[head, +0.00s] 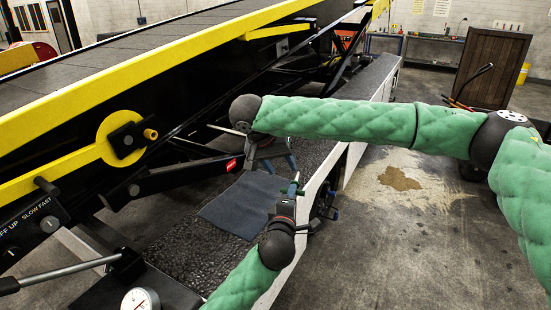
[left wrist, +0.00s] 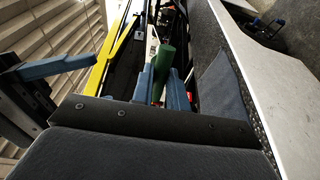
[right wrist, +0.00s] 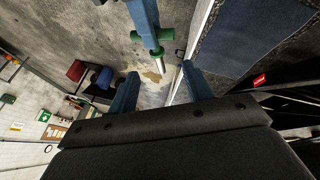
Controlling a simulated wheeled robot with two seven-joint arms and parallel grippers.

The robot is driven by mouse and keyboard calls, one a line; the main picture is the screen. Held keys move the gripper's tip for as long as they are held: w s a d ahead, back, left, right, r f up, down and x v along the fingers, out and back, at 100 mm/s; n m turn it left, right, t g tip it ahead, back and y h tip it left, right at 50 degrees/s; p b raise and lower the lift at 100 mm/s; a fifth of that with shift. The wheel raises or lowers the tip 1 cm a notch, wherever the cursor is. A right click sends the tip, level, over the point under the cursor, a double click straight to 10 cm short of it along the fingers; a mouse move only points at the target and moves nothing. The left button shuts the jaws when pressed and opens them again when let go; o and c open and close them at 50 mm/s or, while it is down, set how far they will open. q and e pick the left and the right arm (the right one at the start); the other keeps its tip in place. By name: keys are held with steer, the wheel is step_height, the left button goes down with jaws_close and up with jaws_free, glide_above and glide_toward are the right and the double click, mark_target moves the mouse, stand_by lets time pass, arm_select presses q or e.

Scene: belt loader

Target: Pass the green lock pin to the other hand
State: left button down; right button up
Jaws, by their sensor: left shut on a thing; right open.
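The green lock pin (left wrist: 164,62) stands between the blue fingers of my left gripper (left wrist: 160,85) in the left wrist view. My left gripper is shut on it. In the head view the pin (head: 293,187) shows small and green above the left wrist. In the right wrist view its green head (right wrist: 165,35) and a bright shaft end show by a blue left finger. My right gripper (right wrist: 160,92) is open and empty. The pin is ahead of its two fingers in that view, apart from them. In the head view the right gripper (head: 288,160) is above and slightly left of the left one, partly hidden by its wrist.
A blue-grey mat (head: 240,205) lies on the dark textured deck beside a pale side rail (head: 318,190). The belt loader's yellow rail (head: 120,78) and black frame stand at left. A brown cabinet (head: 492,68) is at back right. Floor to the right is open, with a brown stain.

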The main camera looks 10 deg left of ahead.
mark_target(295, 183)
steer(key=x, duration=0.8)
jaws_close()
arm_select(q)
steer(key=c, duration=1.4)
jaws_free()
steer(key=shift+o, duration=0.5)
steer(key=shift+r, duration=0.1)
arm_select(e)
steer(key=shift+f, duration=0.1)
